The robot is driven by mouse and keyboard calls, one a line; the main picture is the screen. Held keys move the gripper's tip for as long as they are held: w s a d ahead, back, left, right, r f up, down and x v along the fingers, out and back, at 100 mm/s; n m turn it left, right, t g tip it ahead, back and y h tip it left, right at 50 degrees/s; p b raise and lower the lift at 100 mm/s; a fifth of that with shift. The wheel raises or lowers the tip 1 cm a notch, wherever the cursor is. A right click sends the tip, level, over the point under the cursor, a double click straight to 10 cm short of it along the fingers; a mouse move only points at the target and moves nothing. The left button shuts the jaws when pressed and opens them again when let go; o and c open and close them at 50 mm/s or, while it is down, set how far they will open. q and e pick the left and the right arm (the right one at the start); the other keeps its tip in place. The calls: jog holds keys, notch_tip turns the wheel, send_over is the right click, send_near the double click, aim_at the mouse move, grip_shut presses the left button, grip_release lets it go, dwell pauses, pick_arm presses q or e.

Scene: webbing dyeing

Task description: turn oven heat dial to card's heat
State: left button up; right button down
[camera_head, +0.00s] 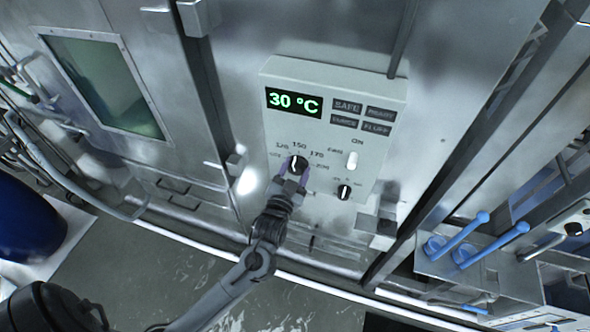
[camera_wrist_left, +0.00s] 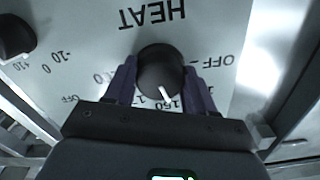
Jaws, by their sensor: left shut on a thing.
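The heat dial (camera_head: 296,164) is a round black knob with a white pointer on the oven's pale control panel (camera_head: 325,165). My left gripper (camera_head: 294,173) reaches up to it from below, one finger on each side, and is shut on it. In the left wrist view the dial (camera_wrist_left: 160,70) sits between the dark purple fingers, below an upside-down HEAT label. Its pointer faces the 150 mark, which the gripper partly covers. The panel's display (camera_head: 294,102) reads 30 °C in green. No card with a heat setting is recognisable. My right gripper is not in view.
A white toggle switch (camera_head: 352,160) marked ON and a second, smaller black dial (camera_head: 344,192) are right of the heat dial. Status labels sit at the panel's upper right. A windowed door (camera_head: 105,85) is at left, blue-handled tools (camera_head: 470,236) at right.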

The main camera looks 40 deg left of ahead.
pick_arm(q)
jog(key=shift+f+m, duration=0.15)
jog(key=shift+m, duration=1.05)
jog(key=o, duration=1)
jog(key=shift+s, duration=0.1)
jog(key=shift+s+d, duration=0.15)
jog(key=shift+s, duration=0.1)
jog(key=shift+b+v, duration=1.7)
jog(key=shift+v, duration=3.3)
